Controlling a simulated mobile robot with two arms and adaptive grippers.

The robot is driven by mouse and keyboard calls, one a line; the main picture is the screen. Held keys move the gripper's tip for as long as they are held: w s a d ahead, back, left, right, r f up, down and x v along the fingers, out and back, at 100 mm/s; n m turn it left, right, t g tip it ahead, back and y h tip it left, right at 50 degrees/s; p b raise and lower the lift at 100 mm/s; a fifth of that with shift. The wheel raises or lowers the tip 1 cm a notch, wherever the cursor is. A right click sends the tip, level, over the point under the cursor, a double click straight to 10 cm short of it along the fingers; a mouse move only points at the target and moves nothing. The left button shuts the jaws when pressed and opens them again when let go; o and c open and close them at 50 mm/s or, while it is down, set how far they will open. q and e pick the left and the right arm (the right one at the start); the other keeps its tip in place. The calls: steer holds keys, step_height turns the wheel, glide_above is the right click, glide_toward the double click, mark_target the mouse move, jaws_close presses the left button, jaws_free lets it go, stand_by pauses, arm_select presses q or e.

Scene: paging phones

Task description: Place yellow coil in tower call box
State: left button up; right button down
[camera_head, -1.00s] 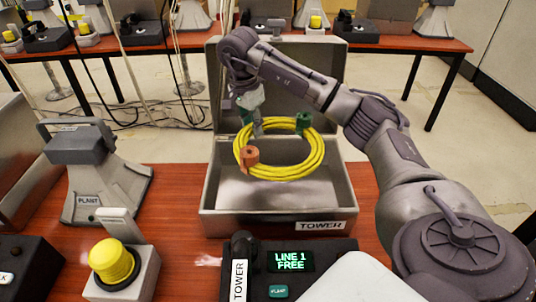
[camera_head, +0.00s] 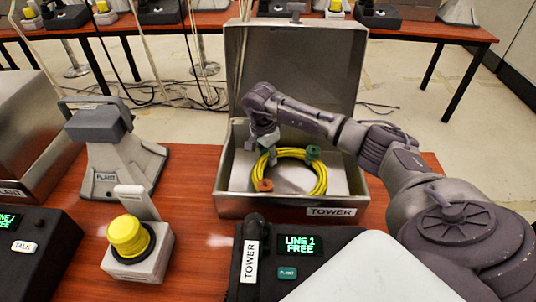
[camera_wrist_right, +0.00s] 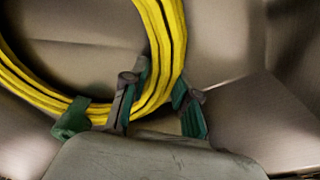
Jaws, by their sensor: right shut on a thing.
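The yellow coil (camera_head: 320,180) is a ring of cable with an orange clip and green clips. It is inside the open grey tower call box (camera_head: 262,207), low between its walls. I cannot tell whether it touches the box floor. My right gripper (camera_head: 268,152) reaches in from above and is shut on the coil's far left part. In the right wrist view the coil (camera_wrist_right: 172,45) passes between the two fingers (camera_wrist_right: 158,105), with grey metal box surfaces around. My left gripper is not in view.
The box's lid (camera_head: 300,75) stands open behind it. In front is the tower phone (camera_head: 253,262); to the left are a yellow button (camera_head: 128,235) and the grey plant device (camera_head: 115,165). A phone with a TALK key (camera_head: 40,250) sits at the far left.

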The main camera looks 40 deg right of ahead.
steer(key=c, duration=0.9)
jaws_free()
steer(key=shift+r, duration=0.1)
steer(key=r, duration=0.4)
steer(key=a+r, duration=0.1)
steer(key=r, duration=0.2)
steer(key=r+b, duration=0.1)
steer(key=r, duration=0.3)
steer(key=shift+a+r, duration=0.25)
steer(key=shift+r, duration=0.1)
